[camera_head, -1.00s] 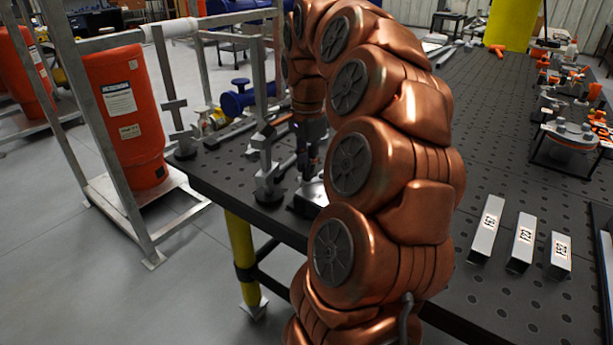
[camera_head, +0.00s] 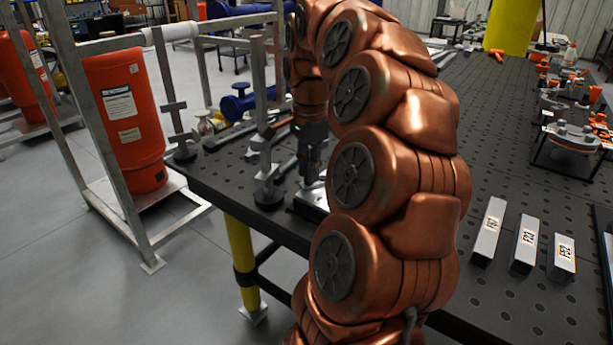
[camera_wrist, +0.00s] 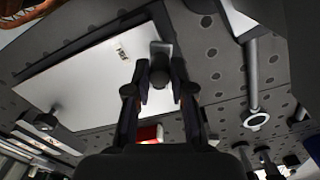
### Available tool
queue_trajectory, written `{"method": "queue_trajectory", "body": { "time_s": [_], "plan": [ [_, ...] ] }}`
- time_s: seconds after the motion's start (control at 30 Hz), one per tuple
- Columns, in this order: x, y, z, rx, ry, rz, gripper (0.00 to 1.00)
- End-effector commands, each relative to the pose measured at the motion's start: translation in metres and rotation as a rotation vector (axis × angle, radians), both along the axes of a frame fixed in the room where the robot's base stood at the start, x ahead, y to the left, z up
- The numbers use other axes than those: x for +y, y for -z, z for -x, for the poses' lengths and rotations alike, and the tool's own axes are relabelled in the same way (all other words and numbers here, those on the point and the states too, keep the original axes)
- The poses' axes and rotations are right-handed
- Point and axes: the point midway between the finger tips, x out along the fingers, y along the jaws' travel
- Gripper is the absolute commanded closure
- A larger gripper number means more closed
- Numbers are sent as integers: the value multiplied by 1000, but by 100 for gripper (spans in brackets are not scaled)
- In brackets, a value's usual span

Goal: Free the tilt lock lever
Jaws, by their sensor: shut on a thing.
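My gripper (camera_head: 311,181) points down over the near left edge of the dark perforated table. In the wrist view, its two dark fingers (camera_wrist: 160,88) are closed around a small grey metal piece with a rounded end (camera_wrist: 161,50), which looks like the tilt lock lever. The part of that piece between the fingers is partly hidden. A pale flat plate (camera_wrist: 85,85) lies beside it in the wrist view. In the head view, a pale metal base (camera_head: 309,202) shows below the gripper, but the lever cannot be made out there.
A grey clamp-like stand (camera_head: 267,190) stands close left of my gripper. A red part (camera_wrist: 150,133) shows behind the fingers in the wrist view. Three grey blocks with printed labels (camera_head: 488,232) lie on the right of the table. A metal frame holds a red tank (camera_head: 127,120) to the left.

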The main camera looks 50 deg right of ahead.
Motion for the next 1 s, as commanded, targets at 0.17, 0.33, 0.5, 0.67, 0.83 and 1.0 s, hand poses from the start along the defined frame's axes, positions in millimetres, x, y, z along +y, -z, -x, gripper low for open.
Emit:
{"method": "queue_trajectory", "body": {
  "time_s": [0.17,0.33,0.5,0.67,0.83,1.0],
  "plan": [
    [1,2,6,0,1,1,90],
    [2,1,7,1,0,0,90],
    [2,1,7,1,0,0,90],
    [2,2,10,0,1,0,90],
    [2,2,15,1,2,0,76],
    [2,1,15,1,1,0,58]
  ]
}}
